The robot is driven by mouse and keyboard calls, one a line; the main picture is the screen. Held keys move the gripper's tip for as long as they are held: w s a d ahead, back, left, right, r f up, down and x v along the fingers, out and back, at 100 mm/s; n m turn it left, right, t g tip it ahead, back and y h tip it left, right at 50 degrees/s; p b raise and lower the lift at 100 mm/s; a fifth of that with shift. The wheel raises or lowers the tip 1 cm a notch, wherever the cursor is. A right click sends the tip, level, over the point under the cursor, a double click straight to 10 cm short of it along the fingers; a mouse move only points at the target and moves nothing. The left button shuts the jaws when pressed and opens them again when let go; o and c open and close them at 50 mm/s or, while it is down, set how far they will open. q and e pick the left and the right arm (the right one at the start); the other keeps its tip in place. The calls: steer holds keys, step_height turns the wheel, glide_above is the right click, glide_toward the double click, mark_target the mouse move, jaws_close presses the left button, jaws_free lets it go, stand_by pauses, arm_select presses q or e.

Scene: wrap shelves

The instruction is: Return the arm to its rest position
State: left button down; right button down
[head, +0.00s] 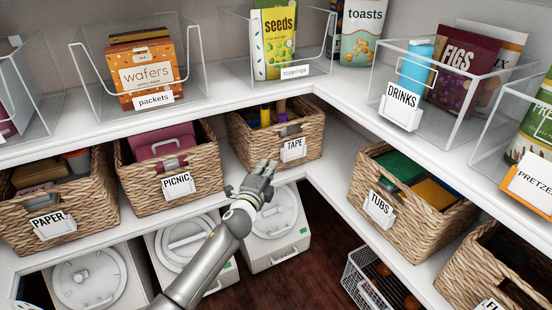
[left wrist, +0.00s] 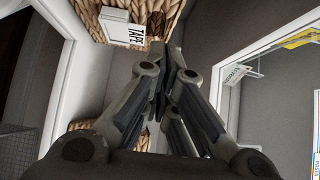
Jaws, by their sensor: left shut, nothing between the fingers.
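My left gripper (head: 262,172) is raised in front of the middle shelf, just below and in front of the TAPE basket (head: 257,146). Its fingers are shut with nothing between them. In the left wrist view the shut fingers (left wrist: 172,62) point up toward the TAPE basket's label (left wrist: 124,30). My left arm reaches in from the bottom of the head view. My right gripper does not show.
The PICNIC basket (head: 203,180) and PAPER basket (head: 88,215) stand left on the shelf, the TUBS basket (head: 432,222) right. White lidded bins (head: 276,258) sit below. A wire basket (head: 352,282) is low right. Clear bins line the upper shelf. Dark floor (head: 318,225) shows between.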

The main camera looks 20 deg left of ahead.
arm_select(q)
steer(key=shift+s, duration=0.15)
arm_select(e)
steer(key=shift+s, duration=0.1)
